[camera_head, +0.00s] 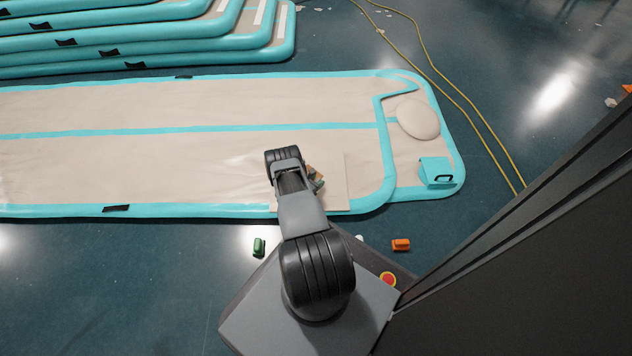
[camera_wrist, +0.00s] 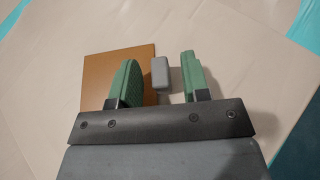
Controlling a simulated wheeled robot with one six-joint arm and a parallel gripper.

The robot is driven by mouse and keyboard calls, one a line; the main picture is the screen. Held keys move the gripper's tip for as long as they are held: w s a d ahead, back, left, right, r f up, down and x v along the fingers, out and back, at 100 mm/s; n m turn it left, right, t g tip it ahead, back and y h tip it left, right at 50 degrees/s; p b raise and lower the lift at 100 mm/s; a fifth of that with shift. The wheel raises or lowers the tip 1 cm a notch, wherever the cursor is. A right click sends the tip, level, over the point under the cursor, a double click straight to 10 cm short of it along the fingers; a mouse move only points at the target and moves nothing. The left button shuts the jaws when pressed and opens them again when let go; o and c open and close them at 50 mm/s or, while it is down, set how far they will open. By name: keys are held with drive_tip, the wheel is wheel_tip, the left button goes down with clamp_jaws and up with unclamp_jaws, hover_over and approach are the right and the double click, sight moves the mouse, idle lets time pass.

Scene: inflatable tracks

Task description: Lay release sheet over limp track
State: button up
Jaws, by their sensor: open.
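The limp track (camera_head: 150,165) is a long beige mat with teal edges, lying flat on the floor in the head view. A pale square sheet (camera_head: 335,185) lies on its right part, by the near edge; I cannot tell for sure that it is the release sheet. My gripper (camera_wrist: 160,62) is open above this area, fingers apart, mostly hidden by my arm in the head view. In the wrist view a brown square (camera_wrist: 101,68) lies under the left finger. A small grey block (camera_wrist: 160,73) shows between the fingers, not visibly gripped.
A rounded beige patch (camera_head: 418,119) and a teal flap with a dark handle (camera_head: 436,170) are at the track's right end. Stacked tracks (camera_head: 130,40) lie at the back left. Green (camera_head: 259,247) and orange (camera_head: 401,245) items are on the floor. A yellow cable (camera_head: 460,95) runs right.

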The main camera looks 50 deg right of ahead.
drive_tip(key=shift+r, duration=0.2)
drive_tip(key=p+v, duration=0.4)
drive_tip(key=v, duration=0.8)
drive_tip(key=shift+f+p, duration=0.1)
drive_tip(key=shift+p, duration=0.3)
drive_tip(key=w+a+r+m+g+y, duration=0.1)
drive_tip(key=w+a+r+m, duration=0.15)
drive_tip(key=r, duration=0.75)
drive_tip(key=w+a+r+m+y, duration=0.2)
drive_tip(key=a+r+m, duration=0.15)
drive_tip(key=r, duration=0.55)
drive_tip(key=w+a+r+m+g+y, duration=0.15)
drive_tip(key=r+m, duration=0.25)
drive_tip(key=r, duration=0.6)
drive_tip(key=s+a+r+m+t+y, duration=0.3)
drive_tip(key=s+a+r, duration=0.3)
drive_tip(key=a+r, duration=0.3)
drive_tip(key=s+a+r+m+t+y, duration=0.3)
drive_tip(key=a+r, duration=0.7)
drive_tip(key=a, duration=0.4)
drive_tip(key=s+t+y, duration=0.1)
drive_tip(key=s+y, duration=0.1)
drive_tip(key=s, duration=0.1)
drive_tip(key=shift+s+r+y, duration=0.15)
drive_tip(key=shift+s+y, duration=0.2)
drive_tip(key=shift+s, duration=0.05)
drive_tip(key=shift+r, duration=0.1)
